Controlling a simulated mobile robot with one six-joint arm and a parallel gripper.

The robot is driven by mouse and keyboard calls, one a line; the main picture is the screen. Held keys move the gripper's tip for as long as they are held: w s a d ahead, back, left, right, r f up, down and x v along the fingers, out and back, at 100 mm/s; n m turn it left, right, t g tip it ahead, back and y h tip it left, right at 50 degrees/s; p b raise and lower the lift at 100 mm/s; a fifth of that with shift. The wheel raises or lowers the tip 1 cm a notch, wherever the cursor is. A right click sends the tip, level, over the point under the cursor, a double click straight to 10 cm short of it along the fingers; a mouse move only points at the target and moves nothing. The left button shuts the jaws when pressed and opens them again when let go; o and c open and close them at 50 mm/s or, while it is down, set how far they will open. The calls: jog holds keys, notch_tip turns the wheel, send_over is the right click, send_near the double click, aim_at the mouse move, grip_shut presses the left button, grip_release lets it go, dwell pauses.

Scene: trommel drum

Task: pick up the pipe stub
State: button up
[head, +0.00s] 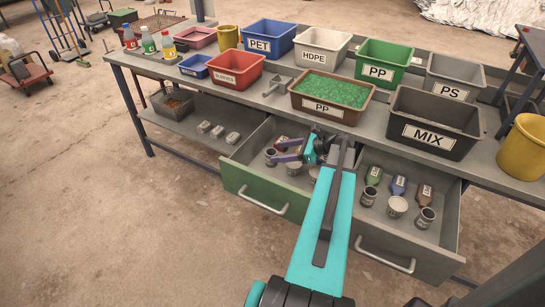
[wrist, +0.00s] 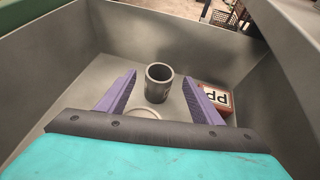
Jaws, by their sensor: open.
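The pipe stub (wrist: 158,86) is a short, dark grey, hollow cylinder standing upright on the floor of the open green-fronted drawer (head: 236,180). It also shows at the drawer's left in the head view (head: 271,157). My gripper (head: 280,150) is inside this drawer, coming from the right. Its purple fingers are open and empty. In the wrist view (wrist: 163,85), the stub stands between the finger lines, near their tips, with clearance on both sides. A pale round item (wrist: 142,113) lies closer to the palm, partly hidden.
The drawer walls (wrist: 62,75) rise around my gripper. A second open drawer (head: 375,240) to the right holds bottles and several cylinders. Labelled bins, such as the MIX bin (head: 470,117), stand on the bench above. The floor in front is clear.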

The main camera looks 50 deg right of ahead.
aim_at(274, 152)
jog(key=shift+x, duration=2.5)
jog(key=c, duration=1.1)
jog(key=shift+c, duration=0.2)
jog(key=shift+r, duration=5)
